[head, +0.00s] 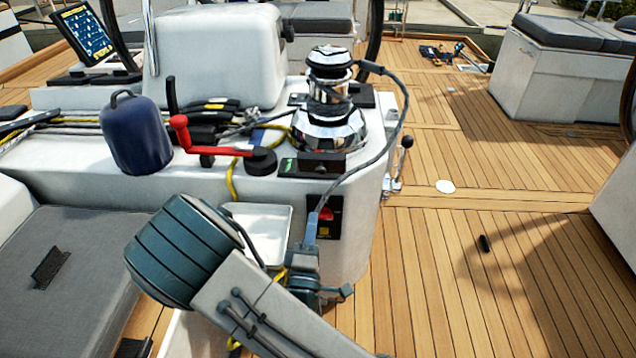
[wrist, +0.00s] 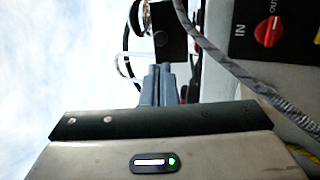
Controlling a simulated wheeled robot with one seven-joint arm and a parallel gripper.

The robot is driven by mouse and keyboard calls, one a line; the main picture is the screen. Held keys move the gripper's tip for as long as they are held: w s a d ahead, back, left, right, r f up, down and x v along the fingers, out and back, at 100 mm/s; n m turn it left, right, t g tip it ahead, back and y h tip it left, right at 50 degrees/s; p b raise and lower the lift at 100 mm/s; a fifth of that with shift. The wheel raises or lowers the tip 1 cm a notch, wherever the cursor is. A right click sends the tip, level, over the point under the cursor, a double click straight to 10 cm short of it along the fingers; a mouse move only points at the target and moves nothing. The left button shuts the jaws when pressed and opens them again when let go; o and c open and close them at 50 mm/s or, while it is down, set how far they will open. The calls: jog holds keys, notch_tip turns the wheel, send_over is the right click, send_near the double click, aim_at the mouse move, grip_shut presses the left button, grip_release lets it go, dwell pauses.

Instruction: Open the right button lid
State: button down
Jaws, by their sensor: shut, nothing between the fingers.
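A low black button unit (head: 312,164) with small green and red marks sits on the white console top, in front of the chrome winch. I cannot clearly make out separate left and right lids or whether either is raised. My gripper (head: 312,217) is in front of the console's front face, below the unit, with its blue fingers pointing up. In the wrist view my gripper (wrist: 160,68) is shut and empty. Its fingertips overlap the lower edge of a dark block (wrist: 168,30); I cannot tell whether they touch.
A chrome winch (head: 328,125) stands behind, with a grey rope (head: 392,120) looping down past my gripper. A red-handled lever (head: 205,145) and a dark blue bag (head: 136,135) are to the left. A black panel with a red knob (wrist: 268,32) is close by. Open teak deck (head: 480,220) lies right.

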aim_at(319, 172)
jog(key=x, duration=1)
jog(key=shift+w, duration=0.1)
jog(key=shift+a, duration=0.1)
